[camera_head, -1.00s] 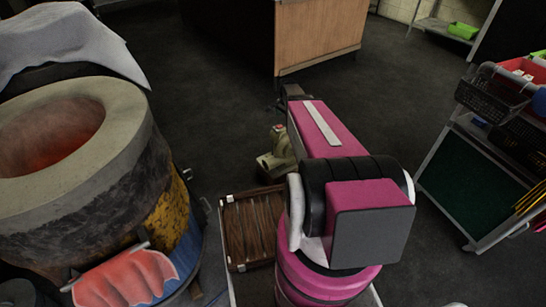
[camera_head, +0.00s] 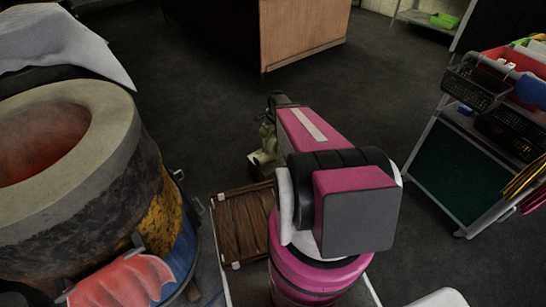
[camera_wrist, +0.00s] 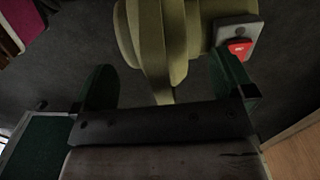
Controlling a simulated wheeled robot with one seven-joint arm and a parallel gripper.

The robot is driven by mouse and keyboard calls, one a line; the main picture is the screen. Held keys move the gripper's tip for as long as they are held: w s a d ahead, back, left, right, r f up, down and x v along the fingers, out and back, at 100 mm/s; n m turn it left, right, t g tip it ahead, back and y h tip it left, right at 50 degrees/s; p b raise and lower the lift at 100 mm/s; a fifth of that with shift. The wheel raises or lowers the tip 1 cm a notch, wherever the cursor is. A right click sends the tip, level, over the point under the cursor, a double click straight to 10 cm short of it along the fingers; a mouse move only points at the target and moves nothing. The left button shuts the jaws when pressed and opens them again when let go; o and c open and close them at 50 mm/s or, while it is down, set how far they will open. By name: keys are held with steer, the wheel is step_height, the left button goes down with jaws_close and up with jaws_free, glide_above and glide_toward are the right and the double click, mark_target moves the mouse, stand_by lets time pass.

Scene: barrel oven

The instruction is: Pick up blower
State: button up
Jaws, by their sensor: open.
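The blower (camera_head: 264,154) is olive-green and stands on the dark floor, partly hidden behind my arm in the head view. In the wrist view the blower (camera_wrist: 162,38) fills the upper middle, and a grey part with a red label is at its right. My gripper (camera_wrist: 165,75) is open. Its dark green fingers lie left and right of the blower's lower end in the picture. The right finger overlaps the grey part in the picture; I cannot tell whether they touch. In the head view the end of my arm (camera_head: 278,103) is close to the blower's upper part.
A barrel oven (camera_head: 90,200) with a glowing opening stands at left, with a red glove (camera_head: 122,282) on its side. A slatted wooden crate (camera_head: 240,225) lies near the blower. A wooden cabinet (camera_head: 305,35) is behind. A cart (camera_head: 475,165) stands at right. Floor between is clear.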

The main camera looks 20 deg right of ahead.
steer(key=shift+f, duration=0.85)
steer(key=c, duration=1.3)
steer(key=shift+r, duration=0.15)
steer(key=shift+c, duration=0.2)
steer(key=shift+r, duration=0.1)
